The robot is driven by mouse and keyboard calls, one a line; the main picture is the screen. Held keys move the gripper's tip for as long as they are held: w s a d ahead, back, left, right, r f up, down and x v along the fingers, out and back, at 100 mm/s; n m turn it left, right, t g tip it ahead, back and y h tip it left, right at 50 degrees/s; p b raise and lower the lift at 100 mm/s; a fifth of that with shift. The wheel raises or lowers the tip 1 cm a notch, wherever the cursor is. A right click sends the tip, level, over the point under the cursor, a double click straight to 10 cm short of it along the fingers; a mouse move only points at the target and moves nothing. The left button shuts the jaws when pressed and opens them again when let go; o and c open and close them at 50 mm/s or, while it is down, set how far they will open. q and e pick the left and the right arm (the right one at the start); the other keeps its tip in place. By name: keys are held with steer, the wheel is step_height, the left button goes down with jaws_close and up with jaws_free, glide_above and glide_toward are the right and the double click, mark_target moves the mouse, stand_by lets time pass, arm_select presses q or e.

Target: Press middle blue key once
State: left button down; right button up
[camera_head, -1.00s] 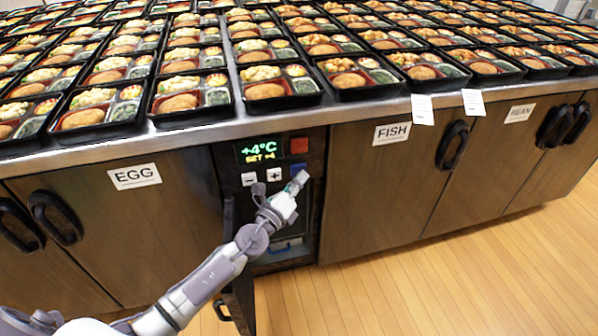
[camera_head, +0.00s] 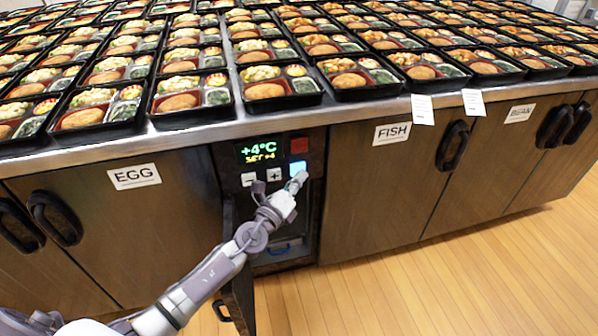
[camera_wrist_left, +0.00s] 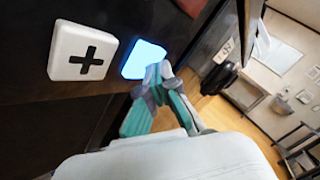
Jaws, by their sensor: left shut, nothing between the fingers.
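The blue key (camera_head: 297,166) glows bright light blue on the dark control panel, below the red key and right of the plus key. It also shows lit in the left wrist view (camera_wrist_left: 143,59). My left gripper (camera_head: 300,177) is shut and empty, its tips at the lower right of the blue key. In the left wrist view the closed fingertips (camera_wrist_left: 159,72) overlap the key's lower right corner and appear to touch it. They cover a small part of the key. My right gripper is not in view.
A red key (camera_head: 299,145), plus key (camera_head: 274,174) and minus key (camera_head: 248,179) surround it. The display (camera_head: 260,151) reads +4°C, SET +4. A small door (camera_head: 238,290) stands open below. Bento trays (camera_head: 265,88) fill the counter above.

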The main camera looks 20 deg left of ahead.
arm_select(q)
steer(key=shift+s, duration=0.1)
steer(key=shift+s+d, duration=0.1)
steer(key=shift+s, duration=0.05)
steer(key=shift+s+d, duration=0.35)
steer(key=shift+s, duration=0.15)
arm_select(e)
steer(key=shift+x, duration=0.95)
arm_select(q)
steer(key=shift+s+p, duration=0.1)
steer(key=shift+p, duration=0.2)
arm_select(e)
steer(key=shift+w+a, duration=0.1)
arm_select(q)
steer(key=s+d, duration=0.1)
steer(key=s, duration=0.1)
steer(key=s+d+p, duration=0.1)
steer(key=s, duration=0.1)
steer(key=shift+d, duration=0.4)
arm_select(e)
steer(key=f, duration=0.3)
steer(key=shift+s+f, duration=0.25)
